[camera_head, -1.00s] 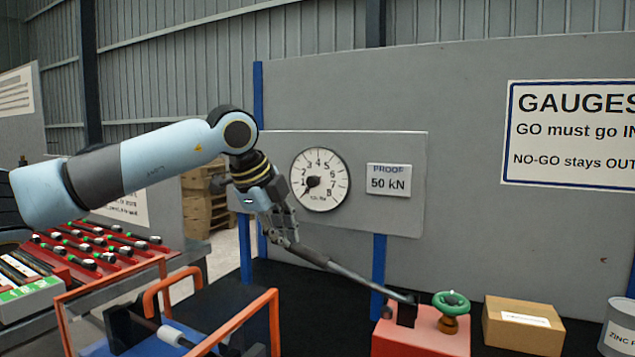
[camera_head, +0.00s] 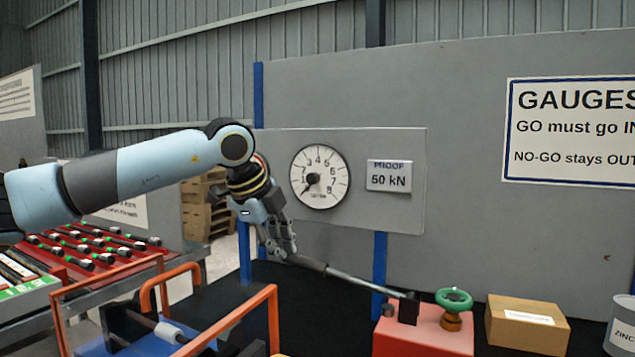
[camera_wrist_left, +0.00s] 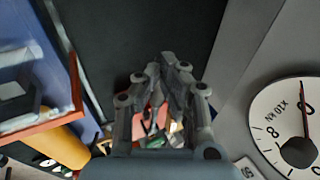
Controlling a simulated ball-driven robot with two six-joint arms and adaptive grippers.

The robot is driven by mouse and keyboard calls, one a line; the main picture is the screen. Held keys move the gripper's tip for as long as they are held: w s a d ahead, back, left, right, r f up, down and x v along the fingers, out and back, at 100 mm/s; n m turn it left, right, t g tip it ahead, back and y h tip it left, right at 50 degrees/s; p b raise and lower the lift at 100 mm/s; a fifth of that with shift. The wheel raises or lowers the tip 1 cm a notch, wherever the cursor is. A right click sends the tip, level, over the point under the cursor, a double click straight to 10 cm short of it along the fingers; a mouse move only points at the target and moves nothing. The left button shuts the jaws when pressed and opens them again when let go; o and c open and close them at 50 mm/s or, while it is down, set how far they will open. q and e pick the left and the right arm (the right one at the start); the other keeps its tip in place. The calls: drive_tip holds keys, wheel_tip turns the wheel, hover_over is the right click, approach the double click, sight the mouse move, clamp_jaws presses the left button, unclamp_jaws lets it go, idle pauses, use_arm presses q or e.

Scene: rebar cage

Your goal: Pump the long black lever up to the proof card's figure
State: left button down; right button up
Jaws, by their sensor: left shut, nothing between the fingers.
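The long black lever (camera_head: 345,276) slopes from the red pump block (camera_head: 420,334) up and left to my left gripper (camera_head: 285,254). That gripper points down, its fingers shut with nothing between them, at the lever's upper end; whether they touch it I cannot tell. The proof card (camera_head: 389,176) reads 50 kN. The round gauge (camera_head: 320,177) beside it has its needle at the low end, pointing lower left. In the left wrist view the gauge (camera_wrist_left: 275,130) is upside down, marked X10 kN, needle near 0, and my left gripper's fingers (camera_wrist_left: 167,68) are close together. My right gripper is out of view.
A green handwheel (camera_head: 454,299) stands on the pump block. A cardboard box (camera_head: 525,325) and a grey tin (camera_head: 622,325) are to its right. Orange rails (camera_head: 240,315) rise at the front left. A red rack (camera_head: 95,243) of small tools is at left.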

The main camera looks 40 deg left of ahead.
use_arm(q)
drive_tip(key=shift+a+f+b, duration=0.1)
drive_tip(key=shift+f+b, duration=0.4)
drive_tip(key=shift+f, duration=0.2)
drive_tip(key=shift+f+b, duration=0.55)
drive_tip(key=shift+f, duration=0.25)
wheel_tip(320, 180, up, 11)
drive_tip(key=d+p, duration=0.3)
drive_tip(key=p, duration=0.2)
drive_tip(key=shift+w+p, duration=0.4)
drive_tip(key=shift+w, duration=0.05)
